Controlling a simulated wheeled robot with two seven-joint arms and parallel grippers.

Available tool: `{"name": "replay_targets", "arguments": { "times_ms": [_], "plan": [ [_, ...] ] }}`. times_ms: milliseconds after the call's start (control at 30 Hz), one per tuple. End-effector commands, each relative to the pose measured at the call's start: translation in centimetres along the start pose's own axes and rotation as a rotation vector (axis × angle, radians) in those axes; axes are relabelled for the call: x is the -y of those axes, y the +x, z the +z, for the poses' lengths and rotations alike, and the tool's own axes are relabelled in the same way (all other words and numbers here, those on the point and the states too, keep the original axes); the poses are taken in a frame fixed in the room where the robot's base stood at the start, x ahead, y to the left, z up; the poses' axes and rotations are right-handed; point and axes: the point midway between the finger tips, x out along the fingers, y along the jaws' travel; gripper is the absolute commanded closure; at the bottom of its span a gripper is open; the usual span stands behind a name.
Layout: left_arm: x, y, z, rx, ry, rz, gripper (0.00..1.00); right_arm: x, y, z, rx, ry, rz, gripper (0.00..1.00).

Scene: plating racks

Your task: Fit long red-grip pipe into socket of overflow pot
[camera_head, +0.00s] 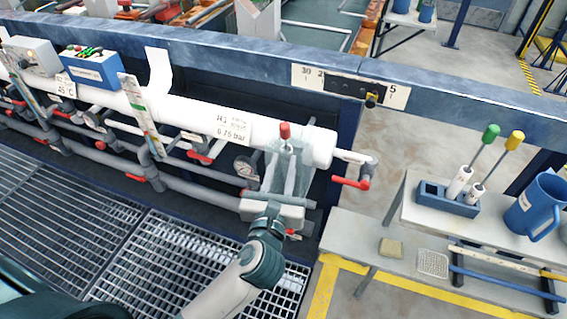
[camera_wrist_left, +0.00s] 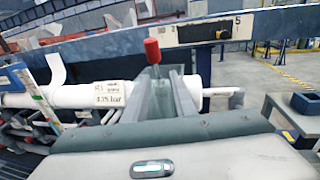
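My left gripper (camera_head: 286,158) reaches out over the grating toward the white pipework, its two grey fingers pointing away from me. A red grip (camera_head: 285,130) stands upright at the fingertips. My right gripper is not in view.
A large white pipe (camera_head: 190,112) with red-handled valves (camera_head: 352,183) runs behind my gripper below a blue beam (camera_head: 450,85). At right, a bench holds a blue block (camera_head: 447,199) with green- and yellow-topped tools, a blue jug (camera_head: 541,203) and rods (camera_head: 500,281).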

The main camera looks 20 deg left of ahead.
Motion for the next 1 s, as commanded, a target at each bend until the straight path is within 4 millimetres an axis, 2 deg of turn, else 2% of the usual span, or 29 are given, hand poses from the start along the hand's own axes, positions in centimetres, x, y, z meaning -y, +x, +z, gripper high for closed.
{"name": "replay_targets", "arguments": {
  "times_ms": [567,767,867,1000],
  "plan": [
    [-0.2,0.2,-0.3,0.014,0.046,0.01,0.76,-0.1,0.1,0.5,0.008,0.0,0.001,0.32],
    [-0.8,1.0,-1.9,0.08,0.289,0.047,0.76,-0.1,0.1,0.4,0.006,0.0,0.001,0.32],
    [-0.8,1.3,-3.4,0.122,0.49,0.06,0.76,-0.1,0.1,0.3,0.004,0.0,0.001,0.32],
    [-0.1,1.4,-6.4,0.175,0.812,0.049,0.76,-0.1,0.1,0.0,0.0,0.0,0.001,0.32]
  ]
}}
